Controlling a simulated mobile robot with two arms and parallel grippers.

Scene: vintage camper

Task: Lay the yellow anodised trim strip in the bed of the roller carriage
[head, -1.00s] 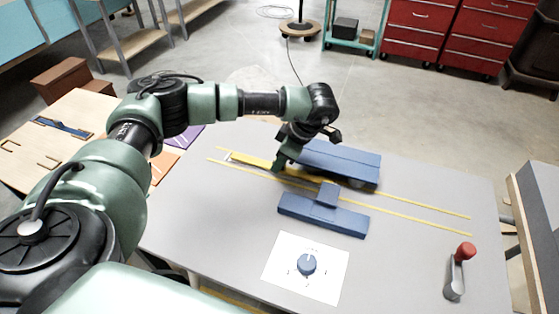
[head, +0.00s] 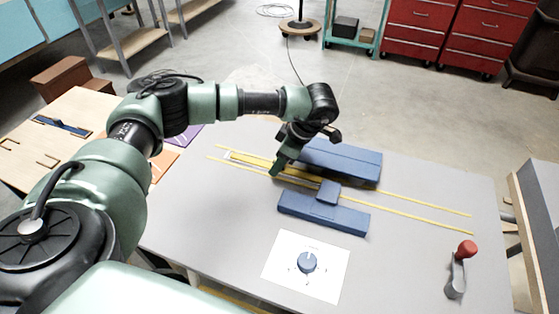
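The yellow trim strip (head: 250,160) lies low along the two thin yellow lines on the grey table, left of the blue blocks. My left gripper (head: 276,170) points down at the strip's right part, and its fingertips are at the strip. The fingers are too small and dark to tell whether they are closed on it. The blue parts that look like the roller machine are a long back block (head: 345,164), a front block (head: 322,213) and a small block (head: 328,191) between them. I cannot clearly make out the carriage bed. My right gripper is out of view.
A white card with a blue dial (head: 307,262) lies at the table's front. Wooden boards (head: 40,150) lie at the left.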

